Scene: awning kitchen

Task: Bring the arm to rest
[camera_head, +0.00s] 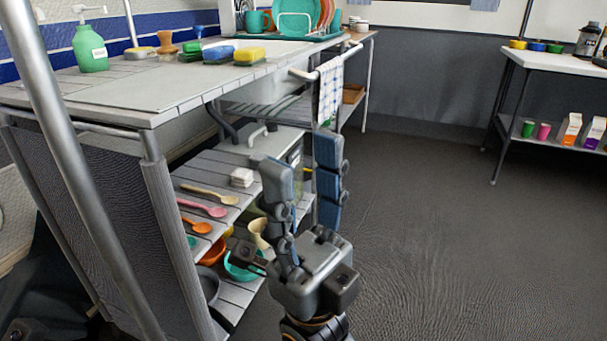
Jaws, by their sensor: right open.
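My right gripper (308,182) is at the lower middle of the head view. It points up in the picture, with its two blue-padded fingers spread apart and nothing between them. It is in front of the open shelves under the counter, near their right end, and hides part of them. I cannot tell from this one view whether it touches the shelf. My left gripper does not show clearly; only a dark shape lies in the lower left corner.
Shelves below hold spoons and bowls. A checked towel (330,90) hangs on the rail. A white side table (560,62) stands at right. Dark floor (430,230) is free between.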

